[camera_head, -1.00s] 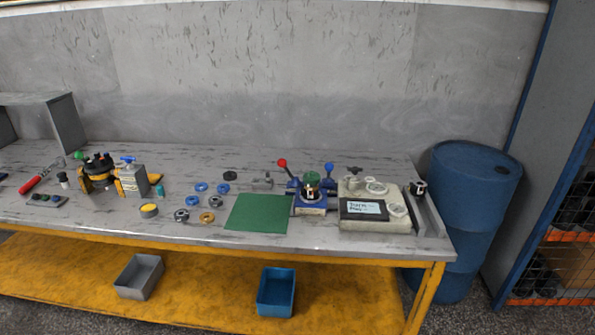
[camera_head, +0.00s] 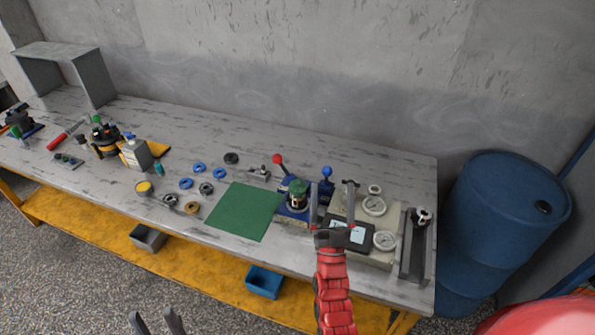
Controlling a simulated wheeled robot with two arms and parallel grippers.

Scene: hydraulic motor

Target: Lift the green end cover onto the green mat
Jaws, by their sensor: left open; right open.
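The green end cover (camera_head: 298,188) sits upright on top of a dark and silver motor body, in the blue fixture (camera_head: 290,212) with a red-knobbed and a blue-knobbed lever. The green mat (camera_head: 243,211) lies flat and bare on the bench, just left of the fixture. My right gripper (camera_head: 332,190) is open and empty, fingers pointing away from me, just right of the cover and in front of the gauge unit. It does not hold the cover. My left gripper (camera_head: 156,316) is open and empty at the bottom edge, in front of the bench; its arm is out of view.
A pale gauge unit (camera_head: 379,240) with dials and a dark screen stands right of the fixture. Blue rings (camera_head: 219,173) and other small rings lie left of the mat. A white bottle (camera_head: 136,153) and a black and yellow assembly (camera_head: 104,142) stand further left. A blue barrel (camera_head: 500,210) stands beyond the bench.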

